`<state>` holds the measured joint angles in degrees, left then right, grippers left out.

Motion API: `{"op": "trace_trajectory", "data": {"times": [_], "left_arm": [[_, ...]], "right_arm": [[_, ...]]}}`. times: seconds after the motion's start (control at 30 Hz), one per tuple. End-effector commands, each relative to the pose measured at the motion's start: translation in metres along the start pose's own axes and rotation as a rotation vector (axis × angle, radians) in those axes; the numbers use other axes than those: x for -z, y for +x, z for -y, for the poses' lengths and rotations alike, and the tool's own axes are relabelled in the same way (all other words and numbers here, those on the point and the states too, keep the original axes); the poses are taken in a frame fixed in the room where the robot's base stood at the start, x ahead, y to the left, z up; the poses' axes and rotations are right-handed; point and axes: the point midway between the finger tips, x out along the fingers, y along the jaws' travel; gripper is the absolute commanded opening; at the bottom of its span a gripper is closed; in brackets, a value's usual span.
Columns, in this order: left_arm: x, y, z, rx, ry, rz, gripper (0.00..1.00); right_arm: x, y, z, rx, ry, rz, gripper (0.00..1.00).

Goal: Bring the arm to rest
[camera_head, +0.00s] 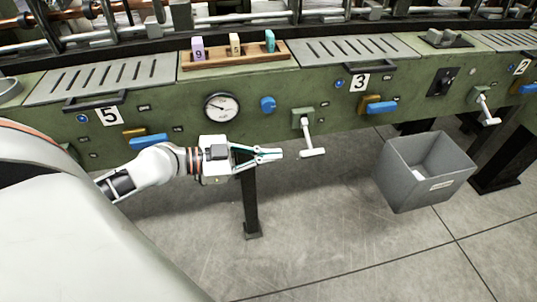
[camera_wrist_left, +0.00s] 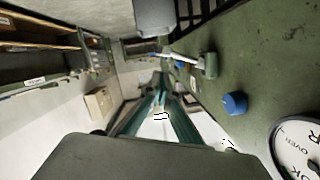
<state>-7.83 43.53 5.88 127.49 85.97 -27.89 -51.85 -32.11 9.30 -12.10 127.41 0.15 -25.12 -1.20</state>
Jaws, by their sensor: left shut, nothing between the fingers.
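My left arm comes in from the left in the head view and reaches along the front of a long green machine. My left gripper (camera_head: 272,154) is shut and empty, in the air in front of the machine below the gauge (camera_head: 221,107). Its fingertips point right, toward a white T-shaped handle (camera_head: 309,140), with a gap between them. In the left wrist view the shut gripper (camera_wrist_left: 162,82) points away from the camera, and the gauge (camera_wrist_left: 297,150) and a blue knob (camera_wrist_left: 235,103) are on the right. My right gripper is not in view.
A wooden rack (camera_head: 235,57) with several numbered blocks sits on the machine top. A dark leg (camera_head: 250,205) stands below the gripper. Open floor lies in front.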

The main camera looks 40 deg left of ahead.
Motion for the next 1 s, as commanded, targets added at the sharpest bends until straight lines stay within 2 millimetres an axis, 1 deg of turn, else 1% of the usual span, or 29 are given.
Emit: {"op": "trace_trajectory", "data": {"times": [0.5, 0.57, 0.63, 0.67, 0.77, 0.8, 0.87, 0.9, 0.97, 1.0], "left_arm": [[-0.001, 0.0, 0.0, 0.0, 0.0, 0.001, 0.0], [-0.004, 0.0, -0.003, 0.001, -0.005, 0.007, 0.0], [-0.013, 0.0, -0.012, 0.006, -0.02, 0.024, 0.0], [-0.02, 0.0, -0.018, 0.009, -0.03, 0.037, 0.0], [-0.049, -0.001, -0.046, 0.026, -0.077, 0.096, 0.0], [-0.062, -0.002, -0.06, 0.035, -0.098, 0.124, 0.0], [-0.081, -0.005, -0.084, 0.051, -0.132, 0.169, 0.0], [-0.092, -0.007, -0.099, 0.064, -0.153, 0.197, 0.0], [-0.107, -0.011, -0.121, 0.082, -0.183, 0.238, 0.0], [-0.115, -0.014, -0.136, 0.095, -0.202, 0.264, 0.0]], "right_arm": [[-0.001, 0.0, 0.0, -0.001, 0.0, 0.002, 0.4], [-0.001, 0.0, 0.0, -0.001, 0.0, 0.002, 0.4], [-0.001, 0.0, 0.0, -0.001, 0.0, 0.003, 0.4], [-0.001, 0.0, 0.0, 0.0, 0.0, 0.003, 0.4], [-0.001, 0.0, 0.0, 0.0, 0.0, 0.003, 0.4], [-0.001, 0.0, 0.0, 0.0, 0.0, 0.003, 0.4], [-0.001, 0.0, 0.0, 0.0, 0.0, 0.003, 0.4], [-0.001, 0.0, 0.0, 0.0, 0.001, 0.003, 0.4], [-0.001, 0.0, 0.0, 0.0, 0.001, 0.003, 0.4], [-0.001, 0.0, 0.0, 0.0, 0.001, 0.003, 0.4]]}}
